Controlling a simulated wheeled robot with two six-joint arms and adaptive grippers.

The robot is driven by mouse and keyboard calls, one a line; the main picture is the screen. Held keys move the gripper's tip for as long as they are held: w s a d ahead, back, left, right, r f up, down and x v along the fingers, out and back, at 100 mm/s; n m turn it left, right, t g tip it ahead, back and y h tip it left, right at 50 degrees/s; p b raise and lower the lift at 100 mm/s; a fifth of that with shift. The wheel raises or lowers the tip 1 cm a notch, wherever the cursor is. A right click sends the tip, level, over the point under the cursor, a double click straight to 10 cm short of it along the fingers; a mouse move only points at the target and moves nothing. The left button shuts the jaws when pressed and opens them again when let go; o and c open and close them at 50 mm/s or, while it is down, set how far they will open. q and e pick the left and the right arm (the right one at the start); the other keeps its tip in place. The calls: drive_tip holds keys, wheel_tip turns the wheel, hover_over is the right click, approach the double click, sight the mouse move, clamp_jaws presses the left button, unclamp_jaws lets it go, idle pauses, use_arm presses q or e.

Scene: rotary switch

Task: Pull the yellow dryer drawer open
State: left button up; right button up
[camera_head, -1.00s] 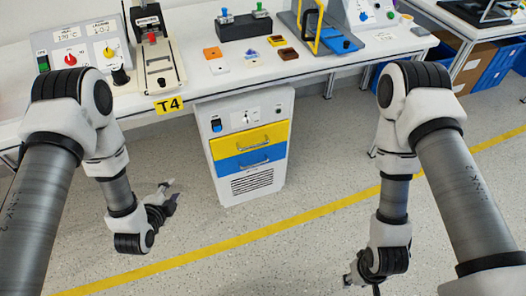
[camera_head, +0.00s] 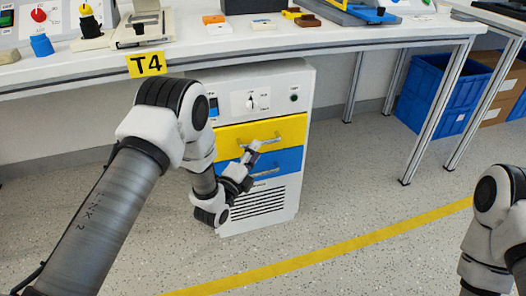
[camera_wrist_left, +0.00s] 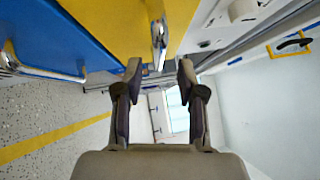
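The yellow drawer (camera_head: 236,136) is the upper one in the white dryer cabinet (camera_head: 307,80) under the table, and it looks closed. My left gripper (camera_head: 262,146) is in front of it, close to its metal handle. In the left wrist view the yellow drawer front (camera_wrist_left: 187,14) is at the top. Its handle (camera_wrist_left: 158,42) stands out ahead of, and in line with, the gap between the open, empty fingers of my left gripper (camera_wrist_left: 160,75). I cannot tell whether they touch the handle. My right gripper is out of view.
A blue drawer (camera_head: 288,160) with its own handle (camera_wrist_left: 40,68) lies just below the yellow one. A dial (camera_head: 252,102) sits above. The table edge (camera_head: 340,46) overhangs the cabinet. Blue bins (camera_head: 432,95) stand at the right. The floor in front is clear.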

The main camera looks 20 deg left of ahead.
use_arm(q)
drive_tip(key=b+x, duration=0.1)
drive_tip(key=x, duration=0.3)
drive_tip(key=shift+w+f, duration=0.1)
drive_tip(key=shift+w, duration=0.15)
clamp_jaws()
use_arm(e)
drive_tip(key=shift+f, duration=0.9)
